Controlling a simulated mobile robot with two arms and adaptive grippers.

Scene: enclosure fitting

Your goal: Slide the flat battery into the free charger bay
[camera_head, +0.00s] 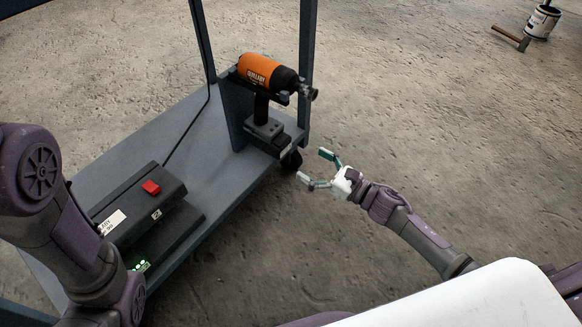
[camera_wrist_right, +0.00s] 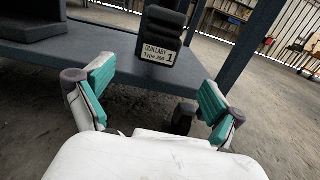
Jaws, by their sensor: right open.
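An orange and black drill (camera_head: 262,75) stands on the grey cart, with a dark battery (camera_head: 272,138) at its foot. The black charger (camera_head: 142,200) with a red button lies at the cart's left, partly behind my left arm. Its bays cannot be made out. My left gripper is out of view.
The cart's grey shelf (camera_head: 178,140) is bare between charger and drill. Upright posts (camera_head: 306,45) stand by the drill, and a black cable runs from the charger along the shelf. A can (camera_head: 541,22) and hammer (camera_head: 511,38) lie far off on the floor.

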